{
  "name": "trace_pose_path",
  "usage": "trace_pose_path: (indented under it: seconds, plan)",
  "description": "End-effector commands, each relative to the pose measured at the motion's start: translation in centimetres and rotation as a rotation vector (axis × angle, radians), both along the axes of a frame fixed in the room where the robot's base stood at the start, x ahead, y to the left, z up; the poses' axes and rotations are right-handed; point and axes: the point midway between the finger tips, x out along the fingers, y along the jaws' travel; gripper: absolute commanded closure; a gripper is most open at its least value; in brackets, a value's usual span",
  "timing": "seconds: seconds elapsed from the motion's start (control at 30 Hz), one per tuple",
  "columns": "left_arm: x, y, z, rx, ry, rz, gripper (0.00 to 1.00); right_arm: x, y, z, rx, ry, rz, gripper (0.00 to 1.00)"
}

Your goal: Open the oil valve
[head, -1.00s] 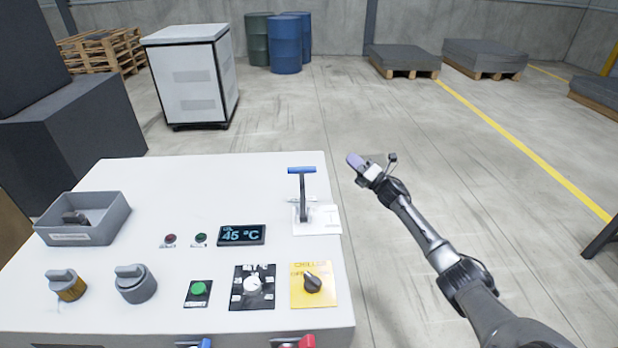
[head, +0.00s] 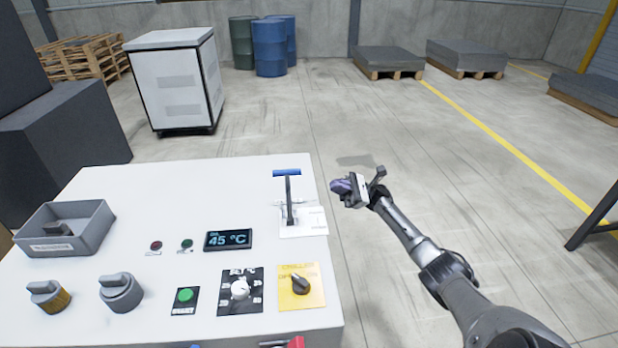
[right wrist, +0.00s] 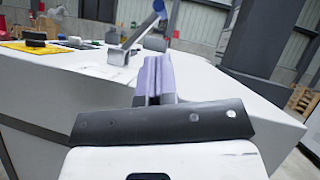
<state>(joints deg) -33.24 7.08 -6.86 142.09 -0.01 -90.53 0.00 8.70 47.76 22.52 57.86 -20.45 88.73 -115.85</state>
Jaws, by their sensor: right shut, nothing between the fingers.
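A lever with a blue crossbar handle (head: 287,173) stands upright on a white plate near the right edge of the white console (head: 130,195). Its label is too small to read, so I cannot tell for sure that it is the oil valve. My right gripper (head: 342,186) is shut and empty, just right of the lever and apart from it, beyond the console's edge. In the right wrist view the shut purple fingers (right wrist: 157,75) point toward the console, and the lever (right wrist: 137,30) rises just beyond them. My left gripper is not in view.
A display (head: 228,240) reads 45 °C. The console also bears a grey bin (head: 85,240), a green button (head: 185,295), a white dial (head: 240,289), a yellow-plated black knob (head: 300,285) and two grey knobs. A red part (head: 296,343) shows at the front edge.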

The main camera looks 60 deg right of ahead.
Motion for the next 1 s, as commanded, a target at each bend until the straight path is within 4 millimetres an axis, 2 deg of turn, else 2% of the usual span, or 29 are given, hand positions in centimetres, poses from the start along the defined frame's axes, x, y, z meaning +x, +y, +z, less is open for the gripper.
trace_pose_path:
  seconds: [0.37, 1.0]
  plan:
    - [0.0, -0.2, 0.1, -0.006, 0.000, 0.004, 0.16, 0.2, 0.2, 0.2, 0.001, 0.000, -0.001, 1.00]
    - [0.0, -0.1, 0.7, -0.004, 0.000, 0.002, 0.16, 4.8, 5.9, 4.6, 0.001, 0.001, 0.001, 1.00]
